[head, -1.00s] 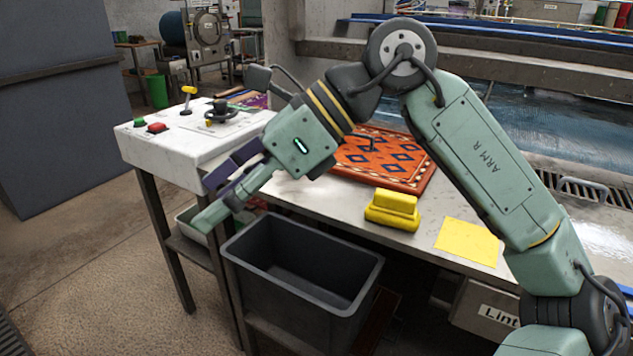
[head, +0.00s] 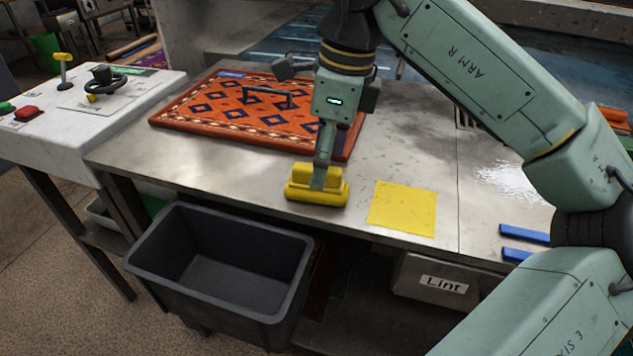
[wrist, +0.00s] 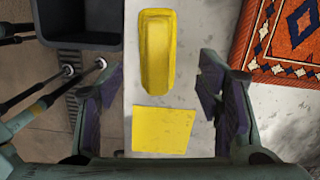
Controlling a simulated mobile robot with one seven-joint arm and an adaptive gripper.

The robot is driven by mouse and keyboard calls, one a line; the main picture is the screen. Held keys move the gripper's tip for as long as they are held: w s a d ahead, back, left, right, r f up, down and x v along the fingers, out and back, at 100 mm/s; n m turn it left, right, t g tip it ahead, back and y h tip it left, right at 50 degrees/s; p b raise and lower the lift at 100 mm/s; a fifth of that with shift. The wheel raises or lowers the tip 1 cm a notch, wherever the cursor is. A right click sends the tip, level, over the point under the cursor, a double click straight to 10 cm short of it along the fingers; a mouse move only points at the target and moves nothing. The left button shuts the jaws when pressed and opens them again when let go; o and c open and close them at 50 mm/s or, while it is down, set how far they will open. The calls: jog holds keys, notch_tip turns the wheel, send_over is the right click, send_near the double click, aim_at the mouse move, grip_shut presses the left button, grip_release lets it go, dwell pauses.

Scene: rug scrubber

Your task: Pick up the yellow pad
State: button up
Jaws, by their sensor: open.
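A yellow block-shaped pad (head: 300,192) with a raised, narrower top sits on the grey metal table (head: 250,180) near its front edge. In the wrist view, the yellow pad (wrist: 156,50) lies lengthwise ahead, in line with the gap between the fingers. My gripper (head: 320,182) points down at the pad, one finger overlapping it in the head view. In the wrist view my gripper (wrist: 153,95) is open and empty, its purple-lined fingers wide apart. I cannot tell the exact height above the pad. A flat yellow square (head: 403,208) lies to the pad's right.
An orange patterned rug (head: 215,105) with a dark handle on it lies behind the pad. A dark open bin (head: 285,300) stands below the table's front edge. A white control stand (head: 75,135) is at left. Blue bars (head: 525,234) lie at right.

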jog(key=shift+a+f+p, duration=0.15)
jog(key=shift+a+f, duration=0.05)
jog(key=shift+f, duration=0.55)
jog(key=shift+a+f+p, duration=0.1)
jog(key=shift+a+f, duration=0.1)
jog(key=shift+f, duration=0.6)
jog(key=shift+a+f+p, duration=0.15)
jog(key=shift+a+f, duration=0.05)
jog(key=shift+f, duration=0.55)
jog(key=shift+c, duration=0.6)
jog(key=c, duration=1.2)
notch_tip(320, 180, up, 10)
jog(key=shift+r+b, duration=0.1)
jog(key=shift+b, duration=0.3)
jog(key=o, duration=0.7)
jog(key=c, duration=0.5)
